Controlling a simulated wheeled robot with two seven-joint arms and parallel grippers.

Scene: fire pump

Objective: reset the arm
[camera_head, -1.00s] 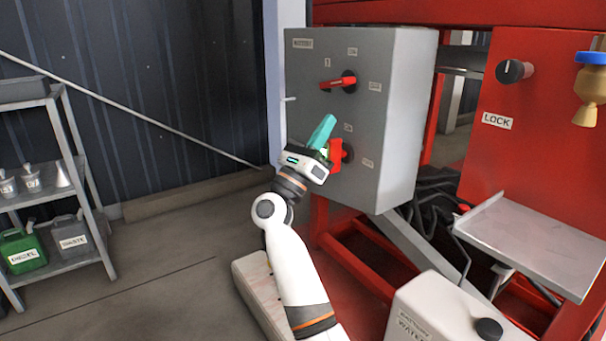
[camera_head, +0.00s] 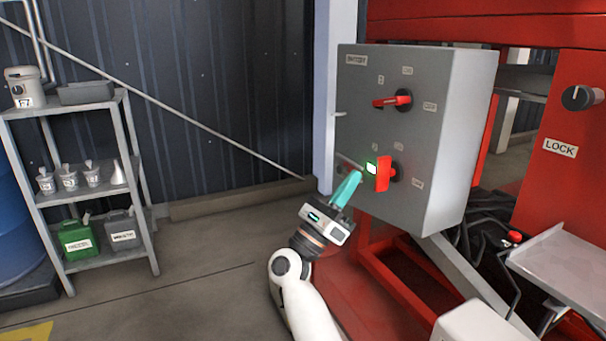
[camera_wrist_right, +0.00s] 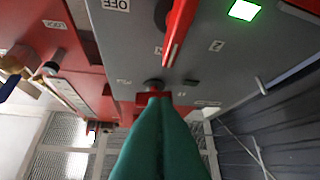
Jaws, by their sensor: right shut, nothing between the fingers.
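My right gripper (camera_head: 354,174) has teal fingers, shut with nothing between them, just left of and below the lower red switch handle (camera_head: 383,174) on a grey electrical box (camera_head: 445,130). A gap shows between fingers and handle. The handle stands upright, with a lit green-white light (camera_head: 371,168) beside it. An upper red switch handle (camera_head: 391,102) points left, roughly level. In the right wrist view, the shut teal fingers (camera_wrist_right: 155,103) fill the lower middle, with a red handle (camera_wrist_right: 178,32) and the lit green light (camera_wrist_right: 244,10) above. My left gripper is not in view.
The red frame (camera_head: 545,190) with a black knob (camera_head: 580,97) and a metal tray (camera_head: 570,262) is at the right. A grey shelf (camera_head: 85,190) with cans and cups stands at the left. The floor (camera_head: 190,270) between is clear.

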